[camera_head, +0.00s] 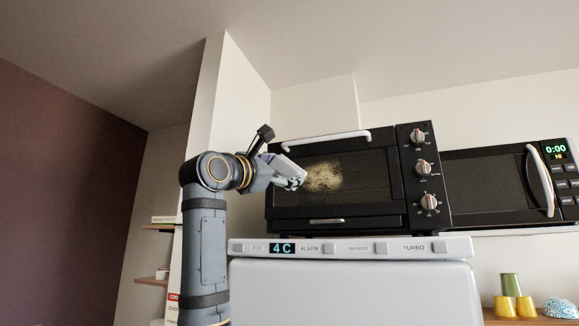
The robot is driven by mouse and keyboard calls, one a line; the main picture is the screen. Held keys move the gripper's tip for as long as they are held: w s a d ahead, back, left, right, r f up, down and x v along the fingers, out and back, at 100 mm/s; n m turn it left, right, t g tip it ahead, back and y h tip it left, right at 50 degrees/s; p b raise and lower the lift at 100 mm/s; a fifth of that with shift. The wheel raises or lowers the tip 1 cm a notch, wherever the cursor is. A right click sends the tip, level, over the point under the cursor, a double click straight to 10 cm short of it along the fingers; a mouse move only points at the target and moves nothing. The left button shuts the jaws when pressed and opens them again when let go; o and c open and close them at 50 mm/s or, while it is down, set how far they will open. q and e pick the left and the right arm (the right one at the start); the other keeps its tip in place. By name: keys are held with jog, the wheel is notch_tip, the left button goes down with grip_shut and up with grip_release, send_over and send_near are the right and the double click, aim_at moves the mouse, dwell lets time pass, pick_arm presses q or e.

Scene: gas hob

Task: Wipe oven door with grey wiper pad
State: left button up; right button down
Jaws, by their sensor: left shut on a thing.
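The black oven (338,180) sits on top of a white appliance, with its door shut and a white bar handle along the top edge. A pale yellowish smudge (325,177) shows on the door glass left of its middle. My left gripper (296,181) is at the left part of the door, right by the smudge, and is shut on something. The thing in it is small and mostly hidden by the fingers, so I cannot make out the grey wiper pad clearly. I cannot tell whether it touches the glass. My right gripper is not in view.
The white appliance (350,290) under the oven has a front panel with a lit display. A black microwave (495,185) stands to the right. Yellow and green cups (510,285) and a patterned bowl (558,308) are on a shelf at lower right. A wall panel rises behind my left arm.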

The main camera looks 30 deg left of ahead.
pick_arm(q)
jog(key=w, duration=0.1)
jog(key=w+p, duration=0.1)
jog(key=w, duration=0.1)
jog(key=w+p, duration=0.1)
jog(key=shift+w+d+r, duration=0.15)
jog(key=shift+w+d, duration=0.2)
jog(key=shift+w, duration=0.05)
jog(key=shift+w+a, duration=0.1)
jog(key=shift+w, duration=0.15)
jog(key=shift+w+a, duration=0.1)
jog(key=shift+a, duration=0.4)
jog(key=shift+w+d, duration=0.1)
jog(key=shift+d, duration=0.15)
jog(key=shift+a, duration=0.1)
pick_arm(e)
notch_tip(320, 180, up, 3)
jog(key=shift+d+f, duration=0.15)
pick_arm(q)
jog(key=shift+a+p, duration=0.1)
jog(key=shift+p, duration=0.25)
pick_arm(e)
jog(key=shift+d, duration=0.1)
pick_arm(q)
jog(key=shift+w, duration=0.45)
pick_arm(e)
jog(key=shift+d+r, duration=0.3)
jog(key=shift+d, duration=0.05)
